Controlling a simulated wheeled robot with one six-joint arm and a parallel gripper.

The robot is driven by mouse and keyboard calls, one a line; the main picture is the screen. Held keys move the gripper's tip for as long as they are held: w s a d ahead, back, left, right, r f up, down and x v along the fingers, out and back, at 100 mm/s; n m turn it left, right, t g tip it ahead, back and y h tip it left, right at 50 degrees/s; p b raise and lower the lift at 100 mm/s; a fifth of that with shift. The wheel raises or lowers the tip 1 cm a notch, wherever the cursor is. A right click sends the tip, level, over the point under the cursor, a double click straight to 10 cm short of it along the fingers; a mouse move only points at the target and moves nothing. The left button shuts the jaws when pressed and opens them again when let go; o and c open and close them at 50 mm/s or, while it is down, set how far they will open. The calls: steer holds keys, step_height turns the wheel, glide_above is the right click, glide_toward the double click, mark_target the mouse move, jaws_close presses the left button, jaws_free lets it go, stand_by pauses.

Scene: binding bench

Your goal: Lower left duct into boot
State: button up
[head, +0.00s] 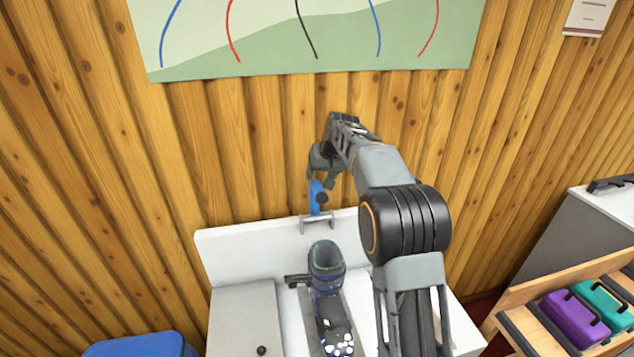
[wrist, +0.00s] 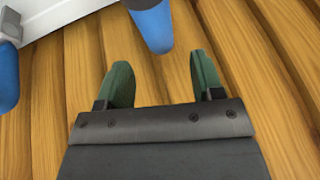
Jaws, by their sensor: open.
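A dark boot (head: 326,262) stands upright on the white bench, its open top facing up and its white-dotted toe toward me. A blue duct (head: 316,195) is at the bracket on the bench's back panel, behind the boot. My gripper (head: 322,170) is open just above it, against the wooden wall. In the wrist view my gripper (wrist: 160,62) has green fingers spread apart. The end of one blue duct (wrist: 154,24) lies just beyond the gap between them. A second blue duct (wrist: 8,76) is at the left edge. I cannot tell which is the left duct.
The metal bracket (head: 317,221) sits at the top of the back panel (head: 245,240). A grey box (head: 243,318) is left of the boot. A blue lid (head: 142,346) is at lower left. A wooden rack (head: 530,298) with purple and teal cases stands right.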

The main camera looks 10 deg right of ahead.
mark_target(317, 182)
steer(key=shift+p+x, duration=0.5)
steer(key=shift+x, duration=2.2)
steer(key=shift+c, duration=0.2)
jaws_close()
